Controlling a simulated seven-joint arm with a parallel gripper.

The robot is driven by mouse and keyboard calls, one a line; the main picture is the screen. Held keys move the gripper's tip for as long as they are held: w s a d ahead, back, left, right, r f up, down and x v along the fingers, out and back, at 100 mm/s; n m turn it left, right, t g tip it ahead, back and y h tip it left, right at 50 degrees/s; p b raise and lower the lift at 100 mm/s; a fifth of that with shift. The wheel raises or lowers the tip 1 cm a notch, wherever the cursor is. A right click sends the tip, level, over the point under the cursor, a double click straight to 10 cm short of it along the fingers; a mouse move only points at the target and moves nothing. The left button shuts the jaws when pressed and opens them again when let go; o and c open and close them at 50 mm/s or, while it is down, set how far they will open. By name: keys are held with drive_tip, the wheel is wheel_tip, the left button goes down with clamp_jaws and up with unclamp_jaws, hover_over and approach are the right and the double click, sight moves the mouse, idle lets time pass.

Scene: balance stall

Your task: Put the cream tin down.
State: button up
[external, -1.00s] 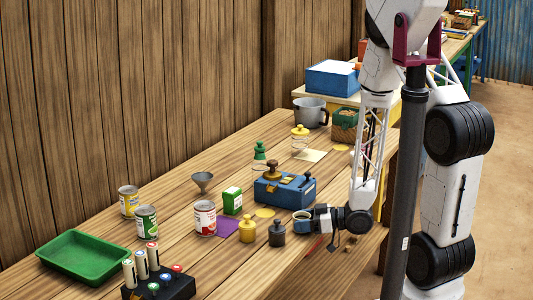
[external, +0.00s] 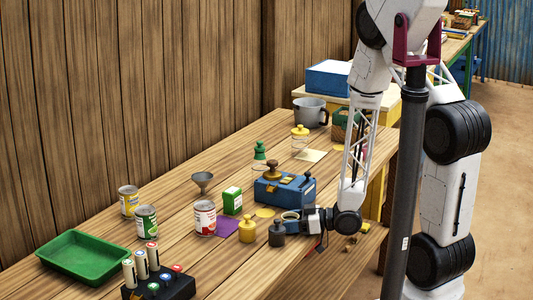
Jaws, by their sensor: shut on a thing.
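The cream tin (external: 290,216) shows as a small round tin with a pale rim, a brownish top and a blue side. My gripper (external: 304,219) reaches in from the right, low over the table, and is shut on it. The tin looks upright. Its lower part is partly hidden by the dark weight (external: 277,234), so I cannot tell whether its base touches the table or the two touch each other.
A blue balance box (external: 284,191) stands just behind the tin. A yellow weight (external: 248,234) and yellow disc (external: 265,212) lie left. Tins with red (external: 205,219), green (external: 146,222) and yellow (external: 129,202) labels stand farther left, near a green tray (external: 84,257).

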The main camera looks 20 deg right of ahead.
drive_tip(key=o, duration=0.9)
drive_tip(key=shift+f, duration=0.1)
drive_tip(key=shift+v, duration=3.9)
drive_tip(key=shift+w+d, duration=0.1)
drive_tip(key=shift+w, duration=0.1)
